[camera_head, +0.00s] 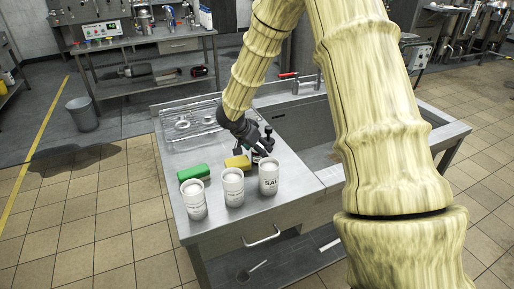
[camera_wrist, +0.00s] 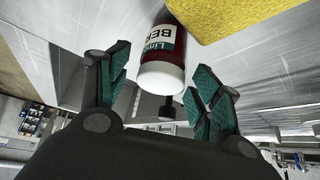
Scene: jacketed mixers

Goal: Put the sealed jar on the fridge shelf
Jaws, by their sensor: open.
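The sealed jar (camera_wrist: 164,48) is dark red with a white lid and a partly readable pale label. In the wrist view it sits ahead of and between the open fingers of my gripper (camera_wrist: 160,90), its lid toward me, and I see no finger clearly touching it. In the head view my gripper (camera_head: 262,143) is low over the steel counter, behind the white canisters. There the jar is mostly hidden by the gripper and a canister. I cannot make out a fridge or its shelf in either view.
Three white canisters (camera_head: 232,187) stand along the counter's front. A green block (camera_head: 193,172) and a yellow sponge (camera_head: 237,163) lie behind them; the sponge is close to the jar. A wire rack (camera_head: 190,122) lies at the back left, and a sink (camera_head: 308,125) is to the right.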

